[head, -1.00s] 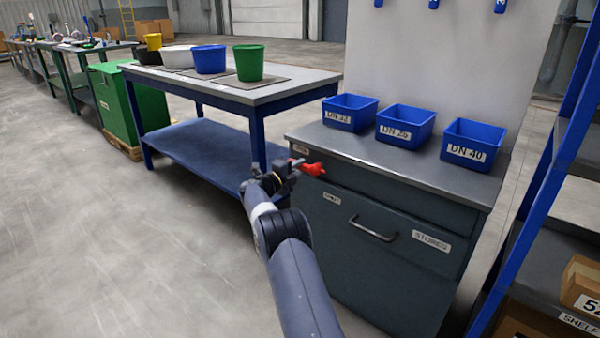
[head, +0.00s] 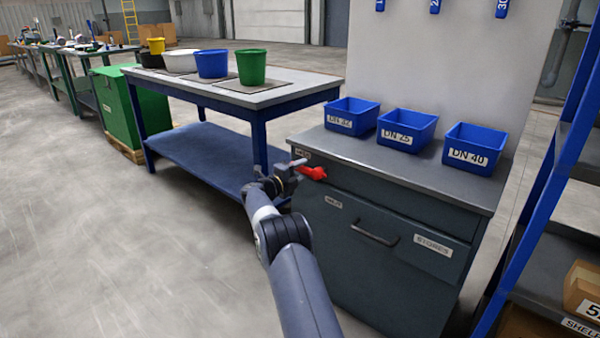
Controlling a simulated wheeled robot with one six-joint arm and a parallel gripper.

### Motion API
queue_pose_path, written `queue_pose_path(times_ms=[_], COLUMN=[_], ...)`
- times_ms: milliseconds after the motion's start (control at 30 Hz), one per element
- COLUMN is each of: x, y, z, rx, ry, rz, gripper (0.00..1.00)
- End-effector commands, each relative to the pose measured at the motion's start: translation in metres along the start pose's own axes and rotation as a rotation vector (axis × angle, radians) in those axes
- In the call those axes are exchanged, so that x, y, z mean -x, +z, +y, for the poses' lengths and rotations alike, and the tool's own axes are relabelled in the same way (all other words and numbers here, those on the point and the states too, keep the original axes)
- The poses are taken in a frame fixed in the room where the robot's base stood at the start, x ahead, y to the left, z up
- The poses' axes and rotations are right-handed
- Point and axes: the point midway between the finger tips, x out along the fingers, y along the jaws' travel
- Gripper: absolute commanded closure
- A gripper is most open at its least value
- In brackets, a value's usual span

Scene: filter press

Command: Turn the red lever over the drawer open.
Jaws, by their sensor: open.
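The red lever (head: 313,173) sits at the upper left of the grey cabinet's front, above the drawer (head: 395,238). It lies roughly level, its red grip pointing right. The drawer is shut, with a bar handle (head: 375,233) and a label reading STORES. My gripper (head: 290,172) is open at the lever's left end, close to it. I cannot tell from this view whether the jaws touch the lever. Part of the lever's mount is hidden behind my gripper.
Three blue bins (head: 406,129) stand on the cabinet top (head: 400,165). A blue-legged workbench (head: 240,95) with several buckets is to the left. A blue shelf rack (head: 545,180) stands close on the right. The floor at left (head: 100,240) is clear.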

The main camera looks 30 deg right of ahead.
Motion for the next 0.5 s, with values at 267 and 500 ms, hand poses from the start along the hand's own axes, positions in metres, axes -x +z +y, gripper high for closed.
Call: queue_pose_path(times_ms=[267, 500], x=[0.009, 0.045], y=[0.001, 0.002], z=[-0.001, -0.003], rx=[0.001, 0.004], ry=[0.001, 0.001], rz=[-0.001, -0.004], gripper=[0.55, 0.55])
